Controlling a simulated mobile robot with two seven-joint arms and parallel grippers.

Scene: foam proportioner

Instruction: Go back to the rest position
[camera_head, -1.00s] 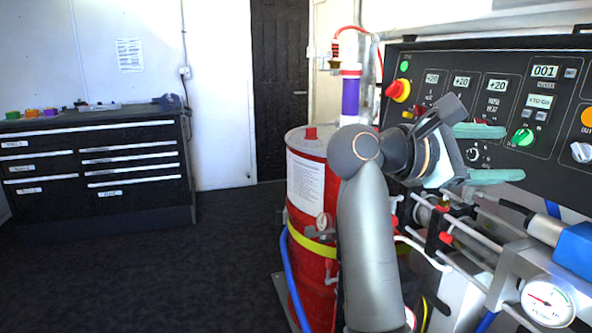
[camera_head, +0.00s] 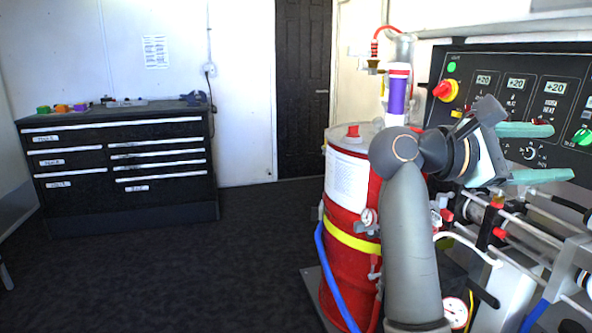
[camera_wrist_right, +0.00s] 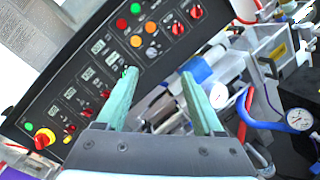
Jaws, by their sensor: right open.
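My right gripper (camera_head: 533,153) is at the right of the head view, in front of the black control panel (camera_head: 470,66). Its two green fingers are apart with nothing between them. In the right wrist view, the open fingers (camera_wrist_right: 160,100) point toward the panel (camera_wrist_right: 75,88) and the machine parts beside it. My right arm comes up from the bottom of the head view and bends toward the panel. My left gripper does not show in any view.
A red drum (camera_head: 350,264) with a yellow band stands just left of my right arm, with a blue hose beside it. Pipes, a gauge (camera_head: 455,312) and fittings lie below the gripper. A black drawer cabinet (camera_head: 120,215) stands at the back left. The dark floor between is clear.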

